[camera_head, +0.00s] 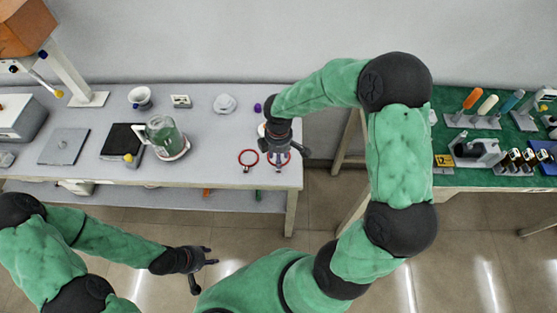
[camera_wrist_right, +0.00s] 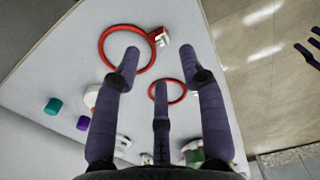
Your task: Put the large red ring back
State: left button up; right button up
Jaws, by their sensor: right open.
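Two red rings lie flat near the right end of the white table. One ring (camera_wrist_right: 102,52) looks larger in the right wrist view, with a white and red clasp at its side. The other ring (camera_head: 248,150) lies to its left in the head view and looks smaller in the wrist view (camera_wrist_right: 167,102). My right gripper (camera_head: 279,162) hangs over the right-hand ring and partly hides it. Its fingers are spread and empty, and one fingertip overlaps the larger ring in the wrist view; contact cannot be told. My left gripper (camera_head: 208,268) is open and empty in front of the table.
A green-topped bench (camera_head: 465,178) with tools stands to the right, across a floor gap.

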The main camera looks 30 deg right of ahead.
notch_tip(320, 180, up, 6)
jog(key=p, duration=0.1)
jog(key=shift+p, duration=0.3)
